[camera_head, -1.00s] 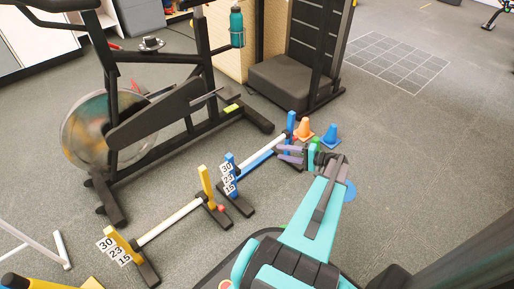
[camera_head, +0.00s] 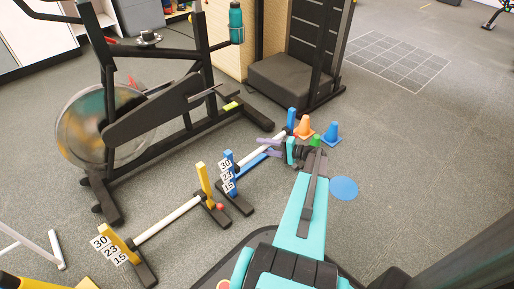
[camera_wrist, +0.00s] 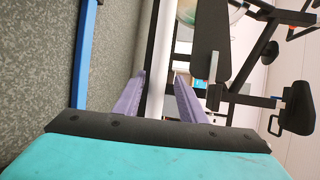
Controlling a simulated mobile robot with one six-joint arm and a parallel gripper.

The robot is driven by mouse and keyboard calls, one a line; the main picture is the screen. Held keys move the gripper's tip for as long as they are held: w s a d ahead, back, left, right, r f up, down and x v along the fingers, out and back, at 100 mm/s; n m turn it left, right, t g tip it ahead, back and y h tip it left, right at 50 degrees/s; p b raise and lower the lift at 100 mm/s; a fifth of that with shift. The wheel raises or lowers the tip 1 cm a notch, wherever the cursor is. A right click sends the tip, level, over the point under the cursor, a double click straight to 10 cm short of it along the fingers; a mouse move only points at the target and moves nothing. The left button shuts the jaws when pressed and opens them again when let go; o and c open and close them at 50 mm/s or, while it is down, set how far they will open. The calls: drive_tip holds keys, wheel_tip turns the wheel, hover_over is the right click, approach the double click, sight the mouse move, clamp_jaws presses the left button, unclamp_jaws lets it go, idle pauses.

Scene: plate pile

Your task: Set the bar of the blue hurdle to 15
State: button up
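The blue hurdle has a near post (camera_head: 229,160) with number tags 30, 23 and 15, and a far post (camera_head: 291,120). Its white bar (camera_head: 252,157) runs between the posts, above a blue lower rail (camera_head: 250,164). The exact mark at the bar's end is too small to tell. My gripper (camera_head: 265,147) is at the bar, nearer the far post. In the wrist view the white bar (camera_wrist: 159,60) passes between my purple fingers (camera_wrist: 160,82), one on each side. The fingers look open, with no clear grip. The blue rail (camera_wrist: 83,50) shows at left there.
A yellow hurdle (camera_head: 168,219) stands to the front left. An exercise bike (camera_head: 150,110) is at left. A blue disc (camera_head: 343,188) lies on clear floor at right.

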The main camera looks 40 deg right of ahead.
drive_tip(key=shift+b+x, duration=0.55)
drive_tip(key=shift+x, duration=1.4)
clamp_jaws()
